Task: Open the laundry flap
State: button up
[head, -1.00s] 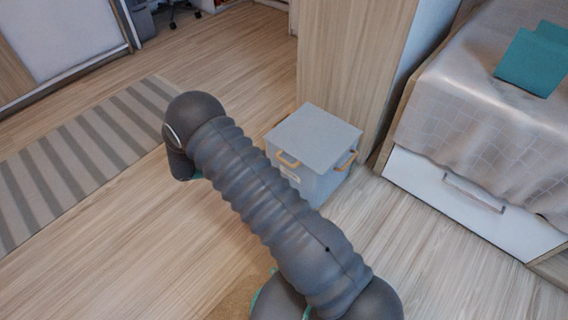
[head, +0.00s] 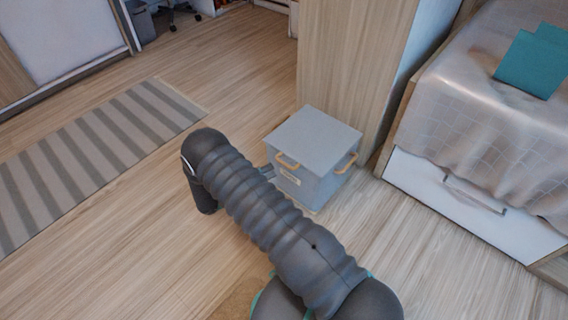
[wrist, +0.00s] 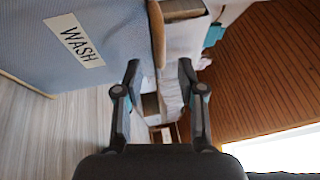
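The laundry box (head: 318,190) is grey with a flat lid, the flap (head: 315,133), which lies closed. A light wooden handle (head: 287,161) sits at the flap's front edge, above a small label (head: 290,178). In the wrist view the box front (wrist: 110,75) shows sideways with a "WASH" label (wrist: 75,40), and the wooden handle (wrist: 157,38) lies ahead, between the lines of the two fingers. My gripper (wrist: 160,72) is open with nothing seen held. In the head view my arm hides most of it; a small part shows by the box's front left.
A second wooden handle (head: 347,163) is on the box's right side. A wooden cabinet (head: 350,70) stands close behind it. A bed with a white drawer (head: 470,200) is at the right. A striped rug (head: 95,150) and open floor lie left.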

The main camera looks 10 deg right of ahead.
aim_at(284, 164)
jog(key=x, duration=0.6)
jog(key=shift+d, duration=0.25)
grip_shut()
jog(key=shift+w+r, duration=0.1)
